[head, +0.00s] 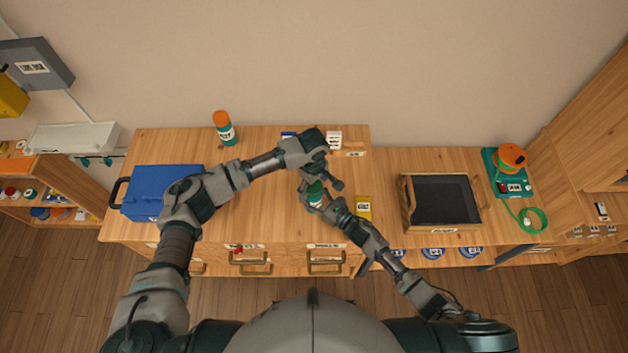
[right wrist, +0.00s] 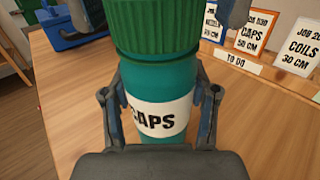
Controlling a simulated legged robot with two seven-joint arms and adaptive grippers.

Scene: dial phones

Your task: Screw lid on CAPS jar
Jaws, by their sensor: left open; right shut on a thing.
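The CAPS jar (right wrist: 165,118) is teal with a white label and stands upright in the right wrist view. A ribbed green lid (right wrist: 152,28) sits on its top; I cannot tell how tightly it is seated. The lid also shows in the head view (head: 315,190). My right gripper (right wrist: 160,105) is shut on the jar's body, one finger on each side of the label. My left gripper (head: 322,178) is open just above the jar; its fingers show on both sides of the lid at the top of the right wrist view, apart from it.
An orange-capped jar (head: 224,130) stands at the back left, and a blue box (head: 160,190) at the left. A dark-lined wooden tray (head: 405,200) is farther right. Job cards (right wrist: 258,33) stand at the back.

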